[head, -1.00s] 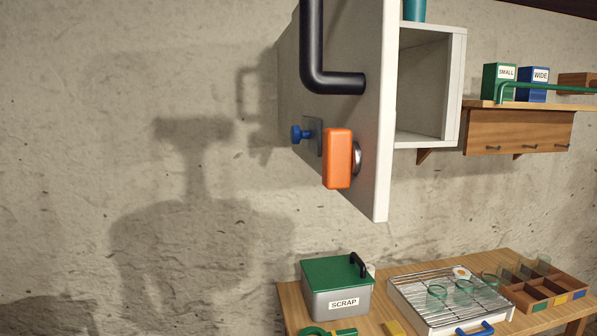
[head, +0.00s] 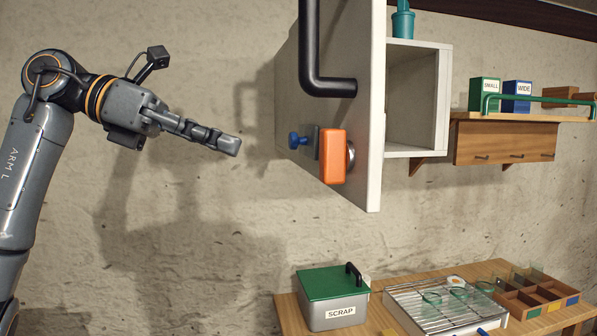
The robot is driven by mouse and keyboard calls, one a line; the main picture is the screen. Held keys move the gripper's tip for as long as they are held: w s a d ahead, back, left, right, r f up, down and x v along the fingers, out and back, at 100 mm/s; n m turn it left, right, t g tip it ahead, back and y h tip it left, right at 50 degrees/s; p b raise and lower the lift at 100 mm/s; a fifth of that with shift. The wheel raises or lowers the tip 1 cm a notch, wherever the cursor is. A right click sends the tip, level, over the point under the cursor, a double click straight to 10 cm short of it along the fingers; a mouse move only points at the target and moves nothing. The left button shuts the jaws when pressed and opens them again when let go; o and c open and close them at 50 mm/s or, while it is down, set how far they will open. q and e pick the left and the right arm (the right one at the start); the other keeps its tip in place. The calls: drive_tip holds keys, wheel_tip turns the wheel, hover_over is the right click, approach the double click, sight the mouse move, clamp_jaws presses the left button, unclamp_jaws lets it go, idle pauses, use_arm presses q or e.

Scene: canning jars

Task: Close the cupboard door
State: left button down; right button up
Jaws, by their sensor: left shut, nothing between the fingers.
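The cupboard (head: 443,100) is a white box on the wall with its inside showing. Its door (head: 374,130) stands wide open, swung out toward me, and I see it nearly edge-on. The door carries a black bar handle (head: 310,55), an orange block (head: 333,157) and a blue knob (head: 296,140). My left gripper (head: 234,147) is left of the door, its fingers together and empty, pointing right. In the picture a gap of wall separates its tips from the blue knob. My right gripper is not in view.
Below stands a wooden table (head: 292,318) with a green-lidded SCRAP box (head: 333,299), a wire rack tray (head: 428,310) and a sectioned wooden box (head: 540,298). Right of the cupboard, a shelf (head: 505,140) holds green (head: 484,93) and blue (head: 517,97) tins behind a green rail.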

use_arm(q)
drive_tip(key=t+y, duration=0.2)
approach(321, 179)
drive_tip(key=shift+m, duration=0.3)
drive_tip(key=p+x, duration=0.3)
drive_tip(key=x, duration=0.3)
drive_tip(key=shift+w+d, duration=0.1)
drive_tip(key=shift+d, duration=0.1)
